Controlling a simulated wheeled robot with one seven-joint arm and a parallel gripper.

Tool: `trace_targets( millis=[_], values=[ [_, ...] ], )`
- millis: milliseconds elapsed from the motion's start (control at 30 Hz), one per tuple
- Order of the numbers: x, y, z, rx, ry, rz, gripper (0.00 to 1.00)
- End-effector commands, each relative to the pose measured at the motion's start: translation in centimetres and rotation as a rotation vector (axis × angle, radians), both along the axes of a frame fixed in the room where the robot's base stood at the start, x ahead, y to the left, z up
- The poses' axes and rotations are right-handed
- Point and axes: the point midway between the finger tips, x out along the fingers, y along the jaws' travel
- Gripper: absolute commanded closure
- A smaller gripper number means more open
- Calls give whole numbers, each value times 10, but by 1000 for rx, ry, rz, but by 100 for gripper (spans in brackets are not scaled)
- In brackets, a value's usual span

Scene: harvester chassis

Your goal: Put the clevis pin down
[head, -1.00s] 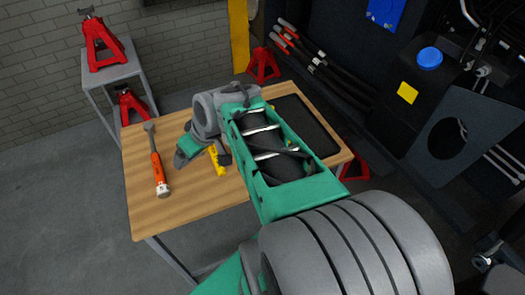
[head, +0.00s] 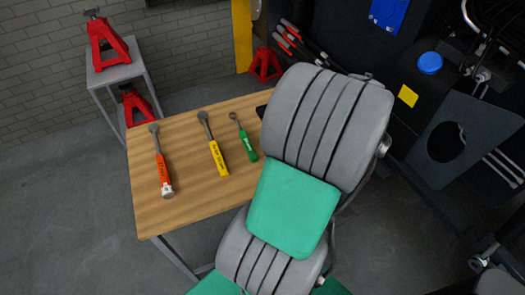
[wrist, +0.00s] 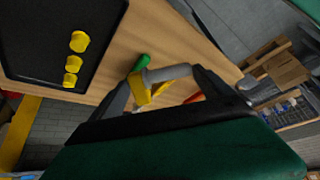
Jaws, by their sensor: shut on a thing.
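My gripper (wrist: 165,88) shows in the wrist view with its dark fingers apart, one on each side of a light grey metal bar. This bar, which looks like the clevis pin (wrist: 168,73), spans between the fingers, and the gripper is shut on it. The gripper is above the wooden table (wrist: 150,30); the pin appears clear of the top, though the exact height is hard to tell. In the head view my own arm hides the gripper and the pin. The black tray (wrist: 45,60) lies to the left of the gripper in the wrist view and holds 3 small yellow pieces (wrist: 79,41).
Red jack stands (head: 107,45) stand behind. A dark machine with a blue cap (head: 430,63) is at right.

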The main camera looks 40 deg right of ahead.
Motion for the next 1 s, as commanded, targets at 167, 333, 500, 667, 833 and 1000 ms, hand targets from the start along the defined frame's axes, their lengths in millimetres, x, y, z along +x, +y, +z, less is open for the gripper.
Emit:
trace_targets(
  millis=[167,333,500,667,833,1000],
  values=[
    [37,3,-36,3,1,4,66],
    [53,2,-55,0,0,-1,66],
    [58,3,-83,3,2,-2,66],
    [59,1,-93,-3,-1,-3,66],
    [58,2,-94,-2,-1,-2,66],
    [58,2,-100,-1,0,-3,9]
  ],
)
